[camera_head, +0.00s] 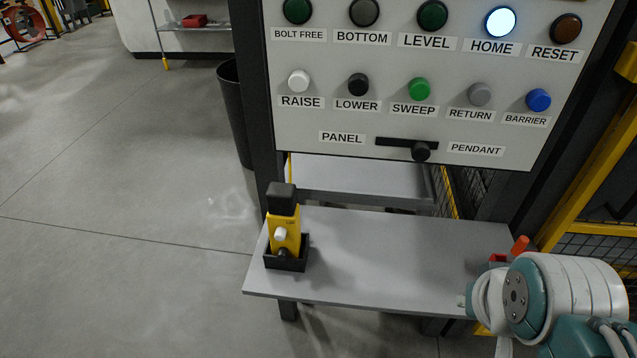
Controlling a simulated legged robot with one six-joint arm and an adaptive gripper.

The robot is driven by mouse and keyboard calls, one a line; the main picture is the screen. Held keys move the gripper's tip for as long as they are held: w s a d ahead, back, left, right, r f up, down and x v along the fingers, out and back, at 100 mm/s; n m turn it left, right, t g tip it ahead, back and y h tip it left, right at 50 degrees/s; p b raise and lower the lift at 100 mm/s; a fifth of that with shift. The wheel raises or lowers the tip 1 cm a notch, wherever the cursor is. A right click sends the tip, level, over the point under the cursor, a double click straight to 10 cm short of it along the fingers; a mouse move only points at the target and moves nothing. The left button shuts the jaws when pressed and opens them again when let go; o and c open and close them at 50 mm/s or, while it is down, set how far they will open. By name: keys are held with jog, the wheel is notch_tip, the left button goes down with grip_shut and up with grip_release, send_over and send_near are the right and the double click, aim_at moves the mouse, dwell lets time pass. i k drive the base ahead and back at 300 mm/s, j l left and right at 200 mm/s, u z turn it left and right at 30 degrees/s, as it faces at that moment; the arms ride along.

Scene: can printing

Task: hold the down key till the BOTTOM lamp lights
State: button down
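The control panel (400,123) carries a BOTTOM lamp (364,12), which is dark grey and unlit. The HOME lamp (500,22) glows bright white-blue. The black LOWER button (358,84) sits below the BOTTOM lamp. A selector knob (421,151) sits at the right of its black slot, nearer the PENDANT label than PANEL. A yellow pendant (286,232) with a black top stands upright in a black holder (286,262) on the shelf. It has a white key (280,234) above a dark key (283,252). My arm shows at the lower right; my gripper's fingers are not visible.
The grey shelf (380,262) is clear between the pendant and my arm. A red-orange item (520,244) stands at its right end, partly behind my arm. Yellow rails and mesh (590,170) bound the right. A black bin (236,110) and open floor are left.

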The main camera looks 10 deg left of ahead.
aim_at(283, 252)
jog(key=u, duration=1.25)
